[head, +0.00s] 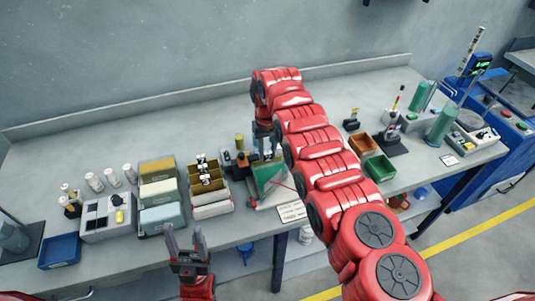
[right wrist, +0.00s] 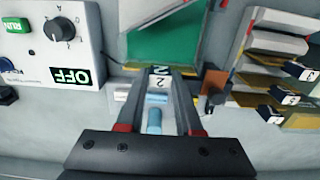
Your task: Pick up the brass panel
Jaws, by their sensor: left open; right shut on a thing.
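My right gripper (right wrist: 158,85) is shut on a small piece with a white tag marked 2 (right wrist: 160,82). The rest of that piece is hard to make out, so I cannot tell whether it is the brass panel. In the head view my right gripper (head: 262,135) is over the bench beside the green-faced tray, partly hidden by my arm. A rack of upright brass-coloured panels (head: 205,187) with black-and-white tags stands to its left. The rack also shows at the right of the right wrist view (right wrist: 285,75). My left gripper (head: 187,248) is open and empty in front of the bench.
The green-faced tray (head: 268,174) sits near the bench's front edge. A control box (right wrist: 55,40) with a knob and an OFF label is near my right gripper. Stacked bins (head: 160,195) stand left of the rack. Brown and green bins (head: 380,168) stand right of my arm.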

